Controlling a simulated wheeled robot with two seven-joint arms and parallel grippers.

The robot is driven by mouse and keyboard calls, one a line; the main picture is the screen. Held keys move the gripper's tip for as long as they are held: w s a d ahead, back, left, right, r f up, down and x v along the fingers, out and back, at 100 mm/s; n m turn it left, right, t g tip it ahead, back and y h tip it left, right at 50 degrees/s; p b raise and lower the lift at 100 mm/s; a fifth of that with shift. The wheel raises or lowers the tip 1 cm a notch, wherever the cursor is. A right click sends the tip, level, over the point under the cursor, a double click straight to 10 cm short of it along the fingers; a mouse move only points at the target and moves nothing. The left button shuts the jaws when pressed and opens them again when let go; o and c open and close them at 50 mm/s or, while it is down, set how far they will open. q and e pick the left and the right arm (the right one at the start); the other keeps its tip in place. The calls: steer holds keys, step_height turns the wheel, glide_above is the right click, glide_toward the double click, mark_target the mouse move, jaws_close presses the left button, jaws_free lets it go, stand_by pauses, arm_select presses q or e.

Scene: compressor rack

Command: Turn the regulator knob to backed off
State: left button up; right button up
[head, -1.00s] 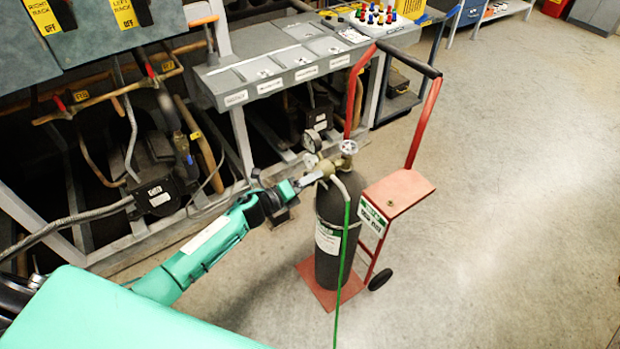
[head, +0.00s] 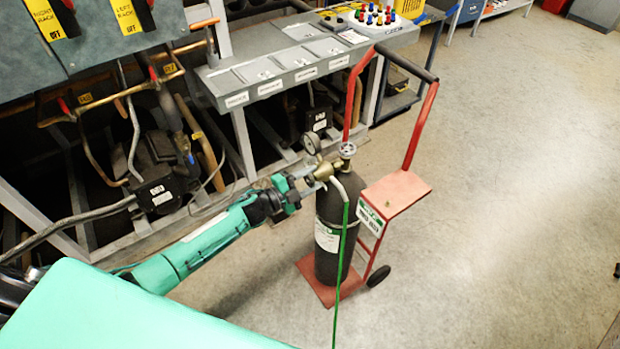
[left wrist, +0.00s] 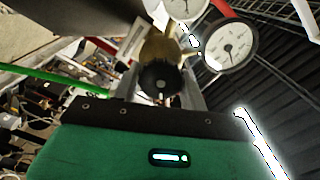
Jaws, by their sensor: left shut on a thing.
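The regulator (head: 323,172) is a brass body on top of a dark gas cylinder (head: 328,240) strapped on a red hand cart. Its black round knob (left wrist: 160,82) faces the left wrist camera, with the brass body (left wrist: 158,47) behind it. My left gripper (head: 308,178) reaches in from the left at the regulator. In the left wrist view its two fingers stand on either side of the knob, shut on it. In the head view the knob is hidden by the gripper. My right gripper is not in view.
The gauge (head: 312,144) rises above the regulator; a white dial (left wrist: 230,47) shows close by in the wrist view. A green hose (head: 343,250) hangs down the cylinder's front. The cart (head: 398,192) stands close right. The compressor rack (head: 240,100) is behind; the floor at right is clear.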

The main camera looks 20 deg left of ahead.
arm_select(q)
steer(key=n+p, duration=0.1)
steer(key=n, duration=0.4)
steer(key=shift+a+r+n, duration=0.1)
steer(key=shift+n, duration=0.2)
steer(key=n, duration=0.4)
steer(key=shift+w+n, duration=0.1)
steer(key=shift+n, duration=0.2)
steer(key=o, duration=1)
steer(key=b+v, duration=0.2)
steer(key=v, duration=1.2)
steer(key=shift+b, duration=0.3)
steer(key=shift+w, duration=0.1)
